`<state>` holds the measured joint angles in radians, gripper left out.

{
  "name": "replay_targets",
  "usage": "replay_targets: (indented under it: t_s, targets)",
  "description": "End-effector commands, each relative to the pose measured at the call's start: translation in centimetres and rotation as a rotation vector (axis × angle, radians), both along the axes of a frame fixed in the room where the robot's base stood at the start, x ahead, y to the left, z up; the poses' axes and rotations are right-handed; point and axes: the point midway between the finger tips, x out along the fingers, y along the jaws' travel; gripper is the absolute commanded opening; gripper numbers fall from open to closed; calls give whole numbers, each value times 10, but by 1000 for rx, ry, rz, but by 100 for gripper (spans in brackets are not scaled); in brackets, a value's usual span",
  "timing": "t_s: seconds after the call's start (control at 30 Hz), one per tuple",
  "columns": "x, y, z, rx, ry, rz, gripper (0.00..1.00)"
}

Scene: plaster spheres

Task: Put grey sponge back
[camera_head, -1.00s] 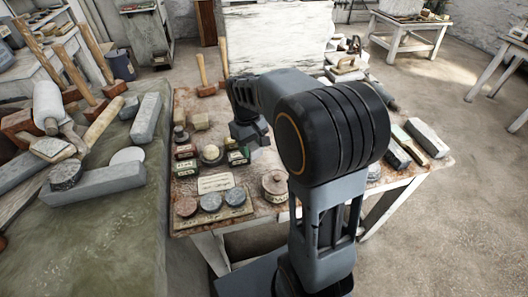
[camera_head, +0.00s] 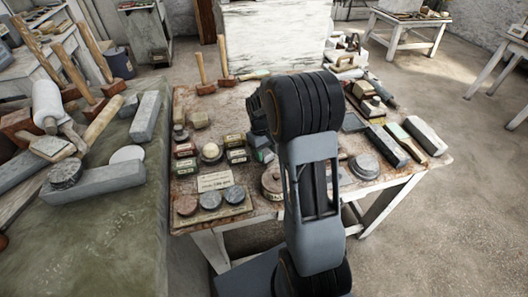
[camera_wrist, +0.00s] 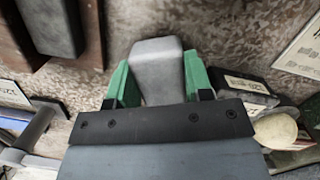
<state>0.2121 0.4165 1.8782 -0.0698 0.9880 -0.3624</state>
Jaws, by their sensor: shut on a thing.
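In the wrist view my gripper (camera_wrist: 158,82) has green fingers shut on the grey sponge (camera_wrist: 157,62), a pale grey block that sticks out beyond the fingertips. Speckled tabletop shows behind it; I cannot tell whether the sponge touches it. In the head view my gripper (camera_head: 265,154) is over the middle of the worktable (camera_head: 255,95), just right of small labelled boxes. My arm hides much of it there, and the sponge cannot be made out.
Labelled boxes (camera_head: 236,156), a pale ball (camera_head: 211,152) and a card (camera_head: 214,181) stand left of my gripper. Three round discs (camera_head: 210,200) lie in front. A round lidded pot (camera_head: 271,184) is near my arm. Mallets (camera_head: 203,75) stand behind; dark bars (camera_head: 387,145) lie right.

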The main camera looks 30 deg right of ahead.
Motion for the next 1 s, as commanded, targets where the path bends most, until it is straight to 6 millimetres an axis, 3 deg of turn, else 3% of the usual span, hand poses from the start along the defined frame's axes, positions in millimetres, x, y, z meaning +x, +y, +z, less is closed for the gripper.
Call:
replay_targets:
  t_s: [0.4, 0.43, 0.67, 1.0]
  targets:
    - [0, 0, -6, -1, -1, 0, 21]
    - [0, 0, -5, -1, -2, 0, 49]
    - [0, 0, -4, -1, -2, 0, 71]
    - [1, 0, 2, 0, -3, 0, 72]
